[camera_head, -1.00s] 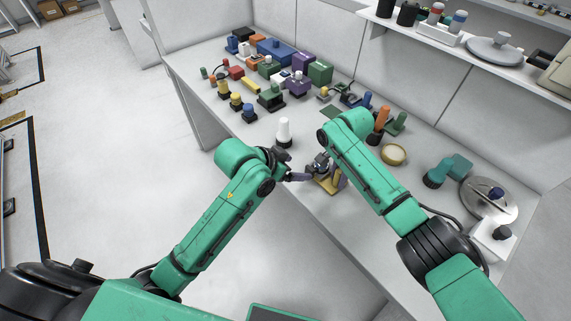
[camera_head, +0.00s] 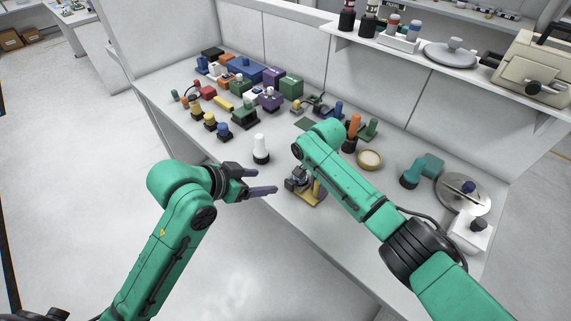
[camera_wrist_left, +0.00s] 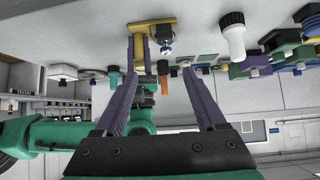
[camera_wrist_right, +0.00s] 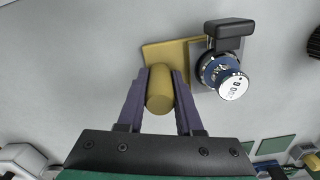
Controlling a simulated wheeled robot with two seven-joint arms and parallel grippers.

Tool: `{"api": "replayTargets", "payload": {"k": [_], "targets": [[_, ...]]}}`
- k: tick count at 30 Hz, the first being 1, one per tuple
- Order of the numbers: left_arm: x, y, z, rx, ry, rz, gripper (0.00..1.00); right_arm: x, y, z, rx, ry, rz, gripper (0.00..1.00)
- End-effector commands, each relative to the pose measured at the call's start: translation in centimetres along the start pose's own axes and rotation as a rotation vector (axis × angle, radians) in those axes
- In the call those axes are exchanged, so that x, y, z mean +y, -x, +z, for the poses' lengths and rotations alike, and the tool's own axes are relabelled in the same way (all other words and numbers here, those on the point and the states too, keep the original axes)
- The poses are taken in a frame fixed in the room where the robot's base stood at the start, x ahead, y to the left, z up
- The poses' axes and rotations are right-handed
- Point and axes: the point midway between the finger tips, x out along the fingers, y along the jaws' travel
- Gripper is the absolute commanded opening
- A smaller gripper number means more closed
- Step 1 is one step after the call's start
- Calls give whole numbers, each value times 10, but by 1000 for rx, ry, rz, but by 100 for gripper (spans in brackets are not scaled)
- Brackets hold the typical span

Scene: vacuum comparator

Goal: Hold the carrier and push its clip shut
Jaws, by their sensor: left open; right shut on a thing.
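The carrier (camera_head: 311,197) has a flat gold plate and a gold post, and rests on the bench near its front edge. In the right wrist view, my right gripper (camera_wrist_right: 160,92) is shut on the gold post (camera_wrist_right: 160,103). Beside the post is a blue round part with a white face (camera_wrist_right: 232,88). A black block, seemingly the clip (camera_wrist_right: 229,29), sits at the round part's far side; I cannot tell whether it is shut. My left gripper (camera_head: 267,181) is open and empty, left of the carrier. The carrier's plate (camera_wrist_left: 152,24) also shows beyond its fingers.
A white bottle with a black base (camera_head: 260,147) stands behind my left gripper. A round tan dish (camera_head: 369,159) and an orange-topped part (camera_head: 353,127) are right of it, behind my right arm. Several coloured parts crowd the back left. The bench front edge is close.

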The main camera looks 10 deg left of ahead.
Motion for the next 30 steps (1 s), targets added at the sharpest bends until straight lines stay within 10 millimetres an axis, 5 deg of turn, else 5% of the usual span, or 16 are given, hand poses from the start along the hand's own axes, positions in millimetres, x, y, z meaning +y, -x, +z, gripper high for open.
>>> {"api": "replayTargets", "payload": {"k": [6, 10, 14, 21, 25, 30], "targets": [[21, -64, 8, 230, -33, 89, 72, 0, 0, 0, 0, 0, -1, 0], [26, -86, 32, 385, -20, 101, 72, 0, 0, 0, 0, 0, -1, 0], [18, -89, 67, 529, 0, 65, 72, 0, 0, 0, 0, 0, -1, 0], [-4, -68, 116, 693, 8, -29, 72, 0, 0, 0, 0, 0, -1, 0], [-7, -69, 115, 716, 8, -43, 72, 0, 0, 0, 0, 1, -1, 0], [-9, -94, 90, 723, 9, -43, 72, 0, 0, 0, 0, 0, -1, 0]]}}
